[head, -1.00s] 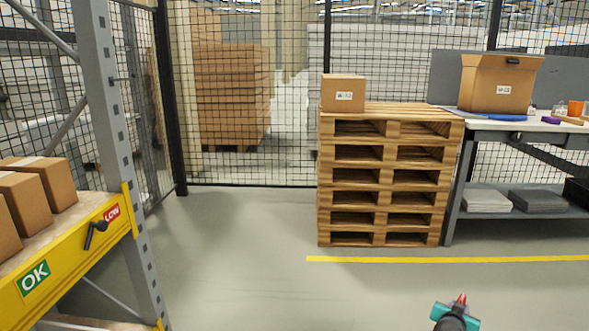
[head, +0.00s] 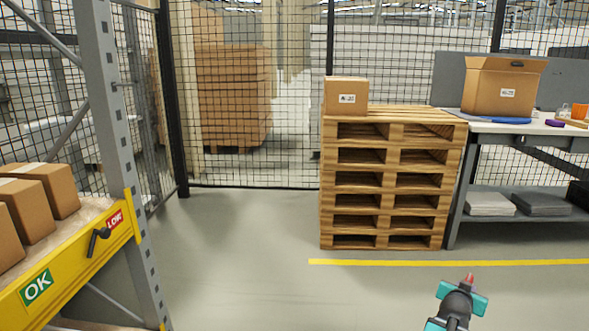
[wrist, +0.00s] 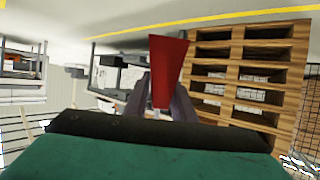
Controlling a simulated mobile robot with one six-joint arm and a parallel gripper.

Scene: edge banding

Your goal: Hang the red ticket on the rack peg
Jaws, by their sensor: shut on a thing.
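The red ticket (wrist: 168,68) stands between the fingers of my gripper (wrist: 165,105) in the wrist view, and the gripper is shut on it. In the head view my gripper (head: 468,284) is at the lower right, above the floor, with a small red bit of the ticket (head: 470,277) at its tip. On the left rack a dark peg (head: 97,240) sticks out from the yellow beam, between the green OK sign (head: 37,287) and the red LOW sign (head: 115,219). My gripper is far to the right of the peg.
The rack's grey upright (head: 113,140) and yellow beam (head: 70,262) stand at left, with cardboard boxes (head: 30,212) on its shelf. A pallet stack (head: 390,185) carries one box (head: 346,97). A workbench (head: 540,128) is at right. The floor between is clear.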

